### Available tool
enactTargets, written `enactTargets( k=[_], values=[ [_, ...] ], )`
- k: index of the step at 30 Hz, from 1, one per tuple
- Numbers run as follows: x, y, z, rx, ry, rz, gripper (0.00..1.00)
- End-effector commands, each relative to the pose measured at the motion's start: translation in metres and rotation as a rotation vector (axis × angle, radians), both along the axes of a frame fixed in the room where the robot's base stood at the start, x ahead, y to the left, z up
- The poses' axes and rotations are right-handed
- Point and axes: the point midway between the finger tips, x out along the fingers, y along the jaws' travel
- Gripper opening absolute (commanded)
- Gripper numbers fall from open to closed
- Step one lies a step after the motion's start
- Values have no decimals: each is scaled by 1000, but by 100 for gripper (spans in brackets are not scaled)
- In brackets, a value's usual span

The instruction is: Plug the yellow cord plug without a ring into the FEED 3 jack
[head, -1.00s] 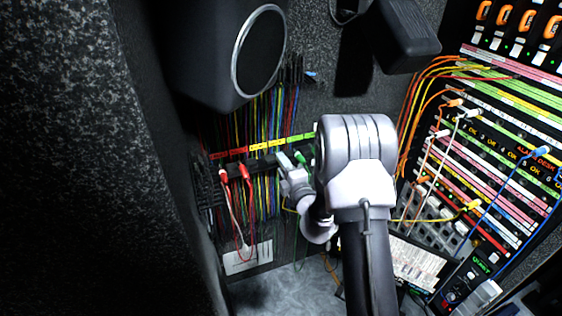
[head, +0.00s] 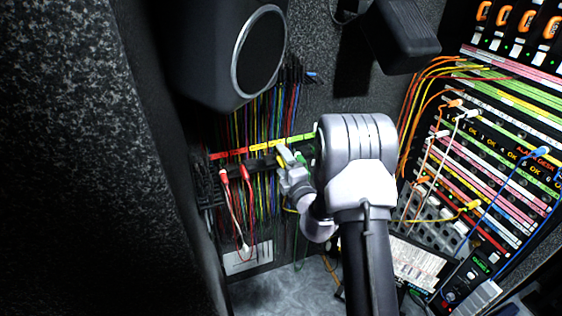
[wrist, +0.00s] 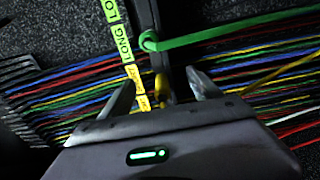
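A yellow cord plug (wrist: 161,88) sits at the dark rail, between the two fingers of my gripper (wrist: 163,92) in the wrist view. The fingers stand apart with gaps beside the plug, so my gripper is open around it. In the head view my gripper (head: 287,160) is at the hanger rail, with yellow (head: 284,153) showing at its tips. I cannot tell there whether the plug has a ring. Another yellow plug (head: 473,205) is at the jack panel (head: 505,165) on the right. I cannot read FEED 3 on the panel; my arm hides part of the view.
A green cord (wrist: 215,31) hangs at the rail just beyond the yellow plug. Red plugs (head: 244,173) and a whitish cord (head: 233,215) hang left of my gripper. A speaker (head: 258,55) juts out above. Orange, white and blue cords cross the panel.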

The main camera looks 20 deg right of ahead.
Motion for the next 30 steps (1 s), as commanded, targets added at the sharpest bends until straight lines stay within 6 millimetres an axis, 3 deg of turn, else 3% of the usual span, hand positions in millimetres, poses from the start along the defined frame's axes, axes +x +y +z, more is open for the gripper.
enactTargets(
  k=[9, 26, 30],
  values=[
    [-11, 0, -3, -1, 5, 0, 73],
    [-148, 0, -6, 2, 3, -4, 73],
    [-158, 1, 8, -4, 5, 10, 73]
  ],
)
